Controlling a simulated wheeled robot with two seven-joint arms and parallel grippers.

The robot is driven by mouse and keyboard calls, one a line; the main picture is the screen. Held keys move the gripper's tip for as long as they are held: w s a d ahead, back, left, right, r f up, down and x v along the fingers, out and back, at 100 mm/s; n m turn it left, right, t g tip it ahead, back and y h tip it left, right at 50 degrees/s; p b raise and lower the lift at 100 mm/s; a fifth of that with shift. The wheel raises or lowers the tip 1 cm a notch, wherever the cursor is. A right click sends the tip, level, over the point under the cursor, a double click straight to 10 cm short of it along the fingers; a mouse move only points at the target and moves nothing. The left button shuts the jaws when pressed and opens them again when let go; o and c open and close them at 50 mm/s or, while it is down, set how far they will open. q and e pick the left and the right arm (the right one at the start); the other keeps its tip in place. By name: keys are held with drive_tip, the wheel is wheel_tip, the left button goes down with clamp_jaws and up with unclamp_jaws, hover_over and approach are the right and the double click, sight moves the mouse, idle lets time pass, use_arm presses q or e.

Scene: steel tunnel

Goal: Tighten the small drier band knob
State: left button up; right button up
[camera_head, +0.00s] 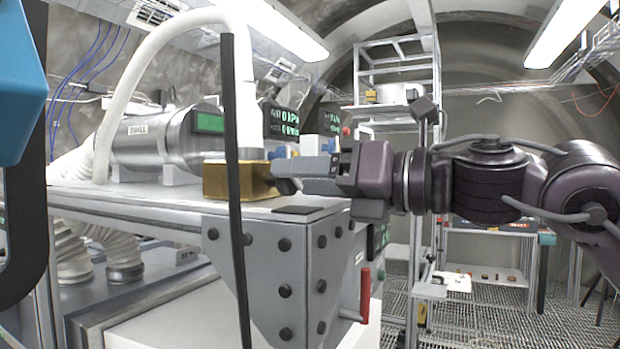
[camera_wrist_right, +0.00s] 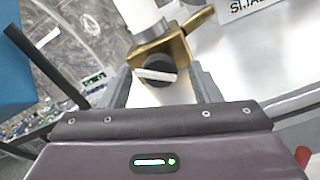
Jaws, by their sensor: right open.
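The small drier band knob (camera_wrist_right: 157,77) is black with a white bar across its face; the bar lies nearly level in the right wrist view. It sits on the front of a brass block (camera_wrist_right: 177,50), which also shows in the head view (camera_head: 228,182) at the bench edge, under a white hose. My right gripper (camera_wrist_right: 162,88) is open, its fingers to either side of the knob, with gaps visible between fingers and knob. In the head view my right gripper (camera_head: 298,176) reaches in from the right, and the knob is mostly hidden. My left gripper is not in view.
A metal bench (camera_head: 130,203) carries a silver cylinder (camera_head: 155,140) with a green display and a thick white hose (camera_head: 130,95). A red handle (camera_head: 365,293) sticks out below the bench corner. Shelving (camera_head: 398,60) stands behind.

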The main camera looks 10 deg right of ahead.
drive_tip(key=b+v, duration=0.4)
drive_tip(key=v, duration=0.3)
drive_tip(key=shift+s+d, duration=0.2)
drive_tip(key=shift+d, duration=0.1)
